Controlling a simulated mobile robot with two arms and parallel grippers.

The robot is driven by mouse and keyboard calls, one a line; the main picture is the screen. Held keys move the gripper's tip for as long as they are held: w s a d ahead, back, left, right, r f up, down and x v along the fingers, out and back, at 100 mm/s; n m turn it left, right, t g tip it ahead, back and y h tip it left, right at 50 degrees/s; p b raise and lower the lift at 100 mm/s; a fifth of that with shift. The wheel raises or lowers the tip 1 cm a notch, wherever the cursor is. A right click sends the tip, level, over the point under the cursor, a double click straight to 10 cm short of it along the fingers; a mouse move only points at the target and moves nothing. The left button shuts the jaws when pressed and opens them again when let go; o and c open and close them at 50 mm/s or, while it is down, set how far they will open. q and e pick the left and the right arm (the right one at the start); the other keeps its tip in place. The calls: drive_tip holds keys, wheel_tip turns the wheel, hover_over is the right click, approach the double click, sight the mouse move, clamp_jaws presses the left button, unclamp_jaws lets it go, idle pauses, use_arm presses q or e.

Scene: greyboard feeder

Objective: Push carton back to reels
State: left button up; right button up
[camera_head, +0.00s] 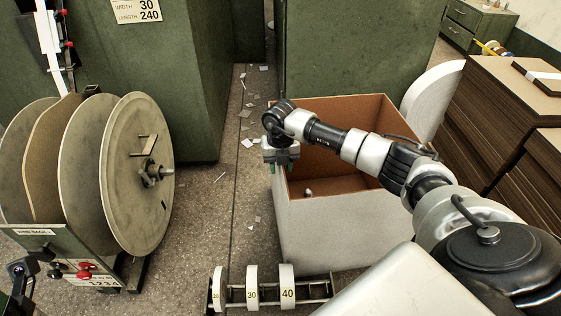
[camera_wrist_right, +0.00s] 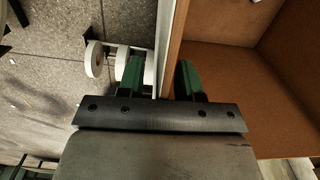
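The carton (camera_head: 330,232) is a large open-topped box, white outside and brown inside, on the floor right of centre. In the right wrist view the green fingers (camera_wrist_right: 160,82) are apart, one on each side of the carton wall (camera_wrist_right: 177,40); firm contact cannot be told. Large grey reels (camera_head: 136,175) stand on a green stand at the left.
A low rack (camera_head: 318,287) with numbered white rolls (camera_head: 252,286) stands in front of the carton. Green cabinets (camera_head: 350,55) stand behind. Stacked brown boards (camera_head: 497,110) are at the right. Paper scraps litter the floor strip (camera_head: 230,200) between reels and carton, otherwise clear.

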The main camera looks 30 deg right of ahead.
drive_tip(key=shift+c, duration=0.3)
clamp_jaws()
idle(1.2)
